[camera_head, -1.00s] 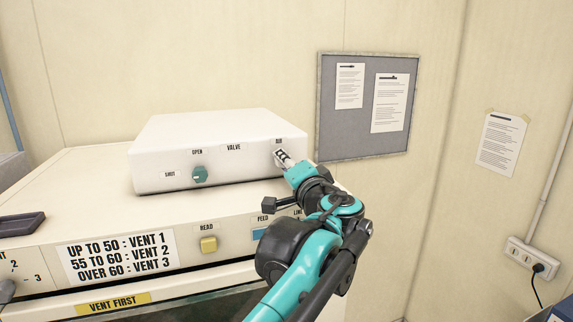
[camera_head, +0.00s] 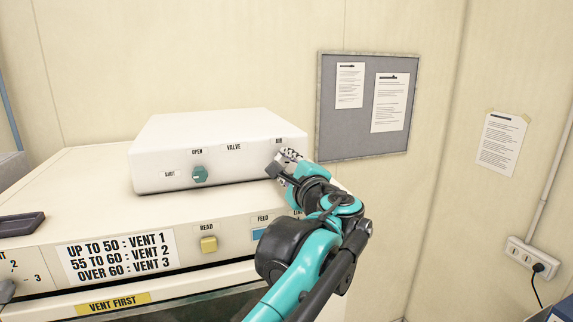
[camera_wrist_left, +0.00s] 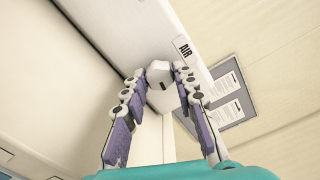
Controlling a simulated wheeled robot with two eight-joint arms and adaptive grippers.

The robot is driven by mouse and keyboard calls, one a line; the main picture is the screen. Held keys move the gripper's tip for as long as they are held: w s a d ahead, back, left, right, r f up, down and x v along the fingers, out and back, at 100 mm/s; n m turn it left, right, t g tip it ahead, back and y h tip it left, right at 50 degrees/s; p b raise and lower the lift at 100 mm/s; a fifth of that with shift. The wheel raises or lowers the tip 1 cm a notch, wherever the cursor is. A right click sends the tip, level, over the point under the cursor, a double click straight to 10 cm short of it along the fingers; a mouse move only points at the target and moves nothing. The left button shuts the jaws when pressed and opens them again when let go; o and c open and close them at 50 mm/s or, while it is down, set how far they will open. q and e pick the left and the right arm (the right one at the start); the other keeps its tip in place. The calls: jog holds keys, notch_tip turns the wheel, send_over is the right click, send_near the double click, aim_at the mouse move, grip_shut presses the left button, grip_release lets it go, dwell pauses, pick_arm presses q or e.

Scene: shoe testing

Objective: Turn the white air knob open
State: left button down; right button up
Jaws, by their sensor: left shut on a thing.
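The white air knob (camera_wrist_left: 160,90) shows in the left wrist view, on the front of the white box beside the "AIR" label (camera_wrist_left: 184,49). The gripper hides the knob there. My right gripper is in neither view.
A teal valve knob (camera_head: 199,174) sits further left on the box, by "SHUT" and "OPEN" labels. The box stands on a larger cream machine (camera_head: 95,180) with a yellow button (camera_head: 208,244). A dark tray (camera_head: 22,224) lies at left. A grey notice board (camera_head: 345,130) hangs behind.

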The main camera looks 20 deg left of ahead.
pick_arm(q)
jog(key=shift+a+r+m, duration=0.1)
jog(key=shift+r+m, duration=0.1)
jog(key=shift+m, duration=0.4)
jog(key=c, duration=1.4)
grip_release()
jog(key=shift+w, duration=0.1)
jog(key=shift+o, duration=1.1)
jog(key=shift+w+a+f, duration=0.15)
jog(key=v, duration=1.2)
